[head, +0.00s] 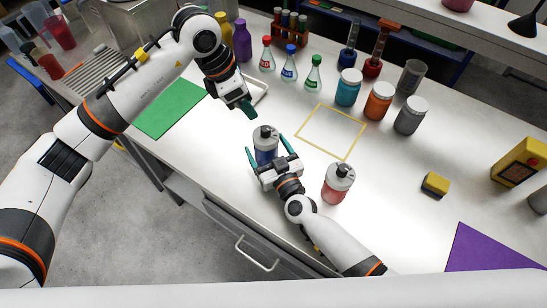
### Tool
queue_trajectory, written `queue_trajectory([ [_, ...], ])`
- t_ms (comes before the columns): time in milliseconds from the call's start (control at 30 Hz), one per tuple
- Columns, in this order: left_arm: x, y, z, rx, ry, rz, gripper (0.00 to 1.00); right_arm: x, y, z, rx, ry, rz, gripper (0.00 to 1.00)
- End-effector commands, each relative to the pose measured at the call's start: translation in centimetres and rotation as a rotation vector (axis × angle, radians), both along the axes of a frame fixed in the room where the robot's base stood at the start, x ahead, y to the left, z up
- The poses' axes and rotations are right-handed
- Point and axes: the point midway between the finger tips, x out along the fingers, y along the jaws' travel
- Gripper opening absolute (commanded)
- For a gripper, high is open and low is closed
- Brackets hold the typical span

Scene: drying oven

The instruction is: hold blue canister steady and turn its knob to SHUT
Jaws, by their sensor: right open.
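The blue canister (266,155) stands upright on the white bench near its front edge, with a grey top and a dark knob (265,131). My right gripper (267,149) is open low at the canister's near side. One teal finger is to the left of the canister and the other to its right, with a gap visible at the left. The gripper body hides the canister's lower part. My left gripper (248,107) is above and behind the canister, apart from it, fingers pointing down. Its finger gap is not clear. The knob's marking is too small to read.
A similar red canister (338,187) stands just right of my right gripper. A yellow outlined square (345,155) behind is empty. Flasks (289,68) and lidded jars (379,101) line the back. A green mat (168,108) lies left, and a yellow-black block (435,184) right.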

Motion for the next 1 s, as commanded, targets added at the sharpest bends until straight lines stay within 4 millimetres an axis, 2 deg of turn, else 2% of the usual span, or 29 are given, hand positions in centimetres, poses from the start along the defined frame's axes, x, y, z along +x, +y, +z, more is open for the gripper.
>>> queue_trajectory([
  [333, -0.01, -0.01, 0.0, 0.0, 0.0, 0.0, 0.36, 0.38, 0.2, 0.0, 0.0, 0.0, 0.0, 0.84],
  [667, -0.01, -0.01, 0.0, 0.0, 0.0, 0.0, 0.36, 0.36, 0.17, 0.0, 0.0, 0.0, 0.0, 0.33],
  [1000, -0.01, -0.01, 0.0, 0.0, 0.0, 0.0, 0.36, 0.36, 0.17, -0.01, 0.0, 0.0, 0.0, 0.33],
])
